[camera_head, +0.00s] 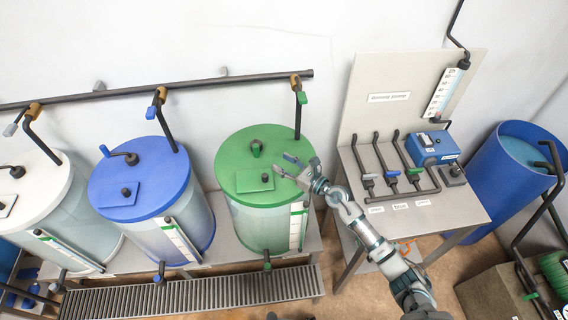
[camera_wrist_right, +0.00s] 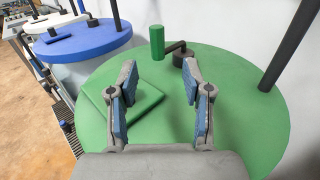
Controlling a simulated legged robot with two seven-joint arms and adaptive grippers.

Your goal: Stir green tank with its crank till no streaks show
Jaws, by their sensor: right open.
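The green tank (camera_head: 262,222) has a clear, pale body and a green lid (camera_head: 235,185). Its crank (camera_head: 256,148) stands toward the back of the lid; in the right wrist view, its upright green handle (camera_wrist_right: 157,42) is joined by a dark arm to a dark hub (camera_wrist_right: 184,57). My right gripper (camera_head: 288,164) is open and empty above the right part of the lid. In the right wrist view my gripper (camera_wrist_right: 161,82) points toward the crank, with the handle beyond the fingertips and apart from them. I cannot make out streaks in the tank. My left gripper is not in view.
The blue tank (camera_head: 120,207) and white tank (camera_head: 20,218) stand to the left. A square hatch (camera_head: 254,181) and an upright pipe (camera_head: 298,120) rise from the green lid area. The dosing pump bench (camera_head: 460,205) stands right, and a floor grate (camera_head: 190,296) runs in front.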

